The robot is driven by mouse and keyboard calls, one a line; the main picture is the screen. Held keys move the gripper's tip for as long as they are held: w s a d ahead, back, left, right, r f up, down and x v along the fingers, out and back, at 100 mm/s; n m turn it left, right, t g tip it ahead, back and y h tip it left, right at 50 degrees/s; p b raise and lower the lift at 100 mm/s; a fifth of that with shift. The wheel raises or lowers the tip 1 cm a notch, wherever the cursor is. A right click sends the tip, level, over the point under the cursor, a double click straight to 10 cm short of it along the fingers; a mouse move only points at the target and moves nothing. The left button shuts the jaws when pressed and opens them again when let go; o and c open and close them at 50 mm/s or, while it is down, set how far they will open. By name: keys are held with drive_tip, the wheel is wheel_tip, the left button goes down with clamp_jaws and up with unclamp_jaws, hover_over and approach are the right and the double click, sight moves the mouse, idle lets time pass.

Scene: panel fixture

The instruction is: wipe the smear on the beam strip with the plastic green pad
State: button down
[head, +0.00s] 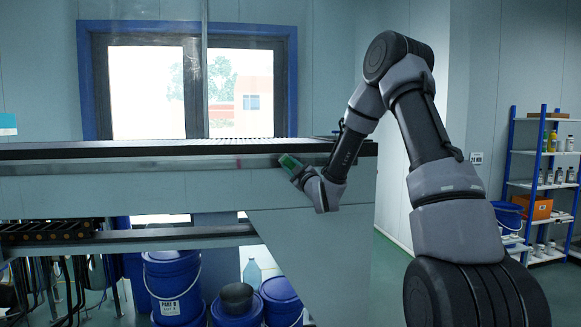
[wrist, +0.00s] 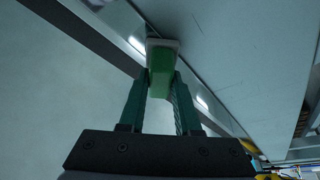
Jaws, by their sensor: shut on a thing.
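The green pad (head: 290,162) is at the right part of the long beam, in front of its shiny strip (head: 150,166). My gripper (head: 299,174) is shut on the pad. In the wrist view the pad (wrist: 161,82) sits between the two dark green fingers (wrist: 161,92), with its pale far end at the strip (wrist: 122,22). I cannot tell whether the pad touches the strip or is just short of it.
A dark ledge (head: 120,152) runs along the beam's top. Below the beam stand blue buckets (head: 172,283), a dark pot (head: 236,297) and a bottle (head: 252,272). A blue shelf rack (head: 545,183) with an orange box stands at the right. The front of the beam left of my gripper is clear.

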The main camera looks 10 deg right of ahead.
drive_tip(key=shift+d, duration=0.1)
drive_tip(key=shift+d, duration=7.4)
drive_tip(key=shift+s+a, duration=0.1)
drive_tip(key=shift+a, duration=1.9)
drive_tip(key=shift+w+a, duration=0.2)
drive_tip(key=shift+a, duration=5.3)
drive_tip(key=shift+s, duration=3)
drive_tip(key=shift+s, duration=0.1)
